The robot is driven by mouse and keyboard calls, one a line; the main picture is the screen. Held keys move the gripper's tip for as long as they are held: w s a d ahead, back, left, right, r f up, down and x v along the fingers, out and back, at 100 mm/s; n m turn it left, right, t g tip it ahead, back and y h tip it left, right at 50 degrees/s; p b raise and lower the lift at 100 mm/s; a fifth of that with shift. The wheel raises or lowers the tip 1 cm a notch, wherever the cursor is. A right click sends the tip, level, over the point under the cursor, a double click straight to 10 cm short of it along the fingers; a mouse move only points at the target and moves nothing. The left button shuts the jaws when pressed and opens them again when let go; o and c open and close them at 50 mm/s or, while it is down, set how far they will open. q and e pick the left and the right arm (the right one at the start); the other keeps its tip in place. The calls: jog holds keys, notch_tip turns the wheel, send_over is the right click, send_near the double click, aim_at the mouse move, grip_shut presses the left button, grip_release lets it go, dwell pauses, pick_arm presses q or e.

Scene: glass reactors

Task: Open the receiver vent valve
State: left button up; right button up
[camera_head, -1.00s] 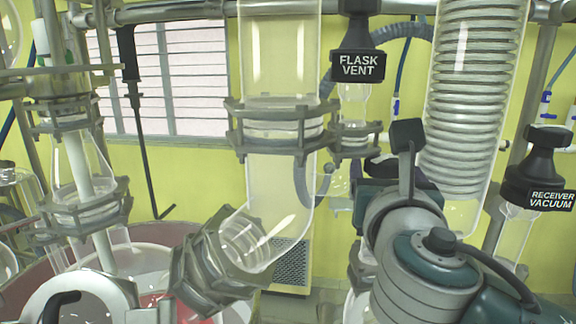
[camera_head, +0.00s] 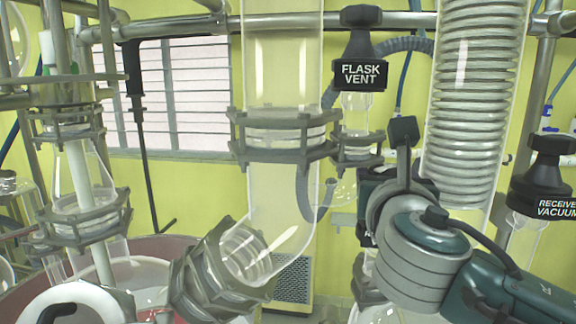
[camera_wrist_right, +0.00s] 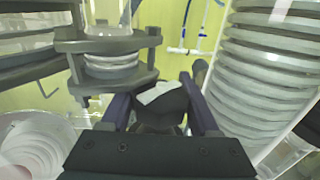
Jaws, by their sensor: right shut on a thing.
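In the right wrist view my right gripper (camera_wrist_right: 161,100) is shut on a black valve knob (camera_wrist_right: 168,103) with a white label patch, its text unreadable. My left gripper is not in view.
The glass coil condenser (camera_head: 478,95) stands close behind the wrist. A wide glass tube (camera_head: 281,190) with metal clamps is to the left.

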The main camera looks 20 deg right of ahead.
jog(key=shift+c, duration=1.4)
jog(key=shift+w+a+n+t+y+p, duration=0.15)
jog(key=shift+n+t+y+p, duration=0.2)
jog(key=shift+n+t+y, duration=0.4)
jog(key=shift+s+a+n+t+y+p, duration=0.1)
jog(key=shift+n+t+y+p, duration=0.35)
jog(key=shift+y, duration=0.6)
jog(key=n+y, duration=0.1)
jog(key=n+y+b, duration=0.1)
jog(key=y, duration=0.1)
jog(key=shift+w+a+n+y, duration=0.15)
jog(key=shift+a+n+y, duration=0.15)
jog(key=shift+a, duration=0.05)
jog(key=shift+a+n+t+y, duration=0.3)
jog(key=shift+n+y, duration=0.3)
jog(key=shift+y, duration=0.4)
